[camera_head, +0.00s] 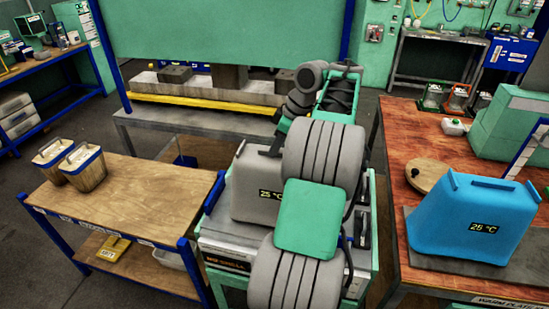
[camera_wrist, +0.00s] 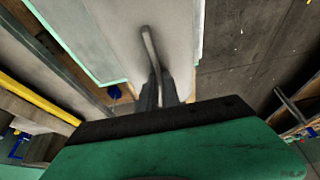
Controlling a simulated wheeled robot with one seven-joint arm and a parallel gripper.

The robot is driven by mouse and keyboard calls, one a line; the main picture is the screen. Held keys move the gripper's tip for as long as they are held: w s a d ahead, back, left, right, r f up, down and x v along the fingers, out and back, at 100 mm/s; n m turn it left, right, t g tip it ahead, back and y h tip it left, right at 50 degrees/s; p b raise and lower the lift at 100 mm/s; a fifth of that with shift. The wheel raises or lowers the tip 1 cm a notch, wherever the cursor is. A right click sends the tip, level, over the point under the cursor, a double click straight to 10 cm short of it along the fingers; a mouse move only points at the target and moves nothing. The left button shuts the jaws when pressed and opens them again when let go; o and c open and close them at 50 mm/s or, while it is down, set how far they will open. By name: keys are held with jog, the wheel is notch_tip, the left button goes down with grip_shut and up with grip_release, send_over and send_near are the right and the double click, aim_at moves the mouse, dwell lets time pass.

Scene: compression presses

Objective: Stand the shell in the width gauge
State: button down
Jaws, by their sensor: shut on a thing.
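The grey shell (camera_head: 248,190), with a 25 °C readout, is upright over the grey-and-green unit with an orange display (camera_head: 230,263). I take this unit to be the width gauge, but its label is too small to read. My gripper (camera_head: 272,147) is at the shell's top edge, shut on it. In the wrist view the dark fingers (camera_wrist: 160,88) pinch a thin grey edge. My arm hides the shell's right part and much of the unit's top. I cannot tell whether the shell's bottom rests on the unit.
A blue shell (camera_head: 475,222) reading 25 °C stands on a dark plate on the right red-brown table (camera_head: 405,150). A green press with a yellow bar (camera_head: 200,102) stands behind.

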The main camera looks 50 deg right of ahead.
jog(key=shift+f, duration=0.2)
jog(key=c, duration=1.6)
grip_release()
jog(key=shift+o, duration=0.2)
